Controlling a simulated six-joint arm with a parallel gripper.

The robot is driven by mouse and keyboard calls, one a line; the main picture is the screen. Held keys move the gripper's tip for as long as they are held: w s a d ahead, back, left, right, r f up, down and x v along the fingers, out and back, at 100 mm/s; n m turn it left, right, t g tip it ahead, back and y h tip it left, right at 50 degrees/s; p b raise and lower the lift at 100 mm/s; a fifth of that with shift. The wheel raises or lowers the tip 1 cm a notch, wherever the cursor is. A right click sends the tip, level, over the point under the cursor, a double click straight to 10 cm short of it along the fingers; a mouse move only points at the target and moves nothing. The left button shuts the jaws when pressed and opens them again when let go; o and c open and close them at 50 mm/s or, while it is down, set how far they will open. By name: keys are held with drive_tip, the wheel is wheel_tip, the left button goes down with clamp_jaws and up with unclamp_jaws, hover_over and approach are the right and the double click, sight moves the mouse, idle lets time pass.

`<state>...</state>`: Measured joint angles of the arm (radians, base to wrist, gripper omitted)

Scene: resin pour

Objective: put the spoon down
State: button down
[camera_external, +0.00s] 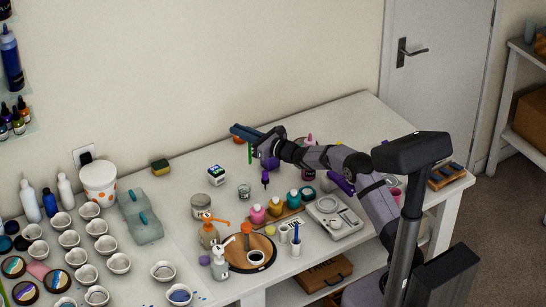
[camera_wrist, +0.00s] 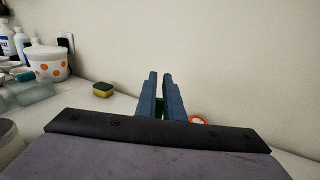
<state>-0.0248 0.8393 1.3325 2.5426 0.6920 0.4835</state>
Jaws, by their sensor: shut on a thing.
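My gripper (camera_external: 237,130) is raised above the back of the white table, near the wall, with its blue fingers pointing left.
An orange-rimmed round thing (camera_wrist: 197,120) lies right of the fingers. A yellow-green sponge (camera_external: 160,167) lies by the wall. A spotted white tub (camera_external: 99,183) and several small cups stand at the left. Jars and bottles crowd the middle. Bare table (camera_external: 345,117) shows at the back right.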

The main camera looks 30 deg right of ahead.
sight(249, 144)
wheel_tip(249, 144, down, 4)
drive_tip(key=shift+r+p, duration=0.1)
drive_tip(key=shift+p, duration=0.3)
drive_tip(key=shift+f+b, duration=0.2)
drive_tip(key=shift+b, duration=0.1)
drive_tip(key=c, duration=1.9)
unclamp_jaws()
drive_tip(key=shift+o, duration=0.2)
drive_tip(key=shift+r, duration=0.15)
drive_tip(key=shift+s+d, duration=0.15)
drive_tip(key=shift+s, duration=0.1)
drive_tip(key=b+v, duration=0.2)
drive_tip(key=v, duration=0.9)
drive_tip(key=shift+s+b, duration=0.25)
drive_tip(key=shift+b, duration=0.1)
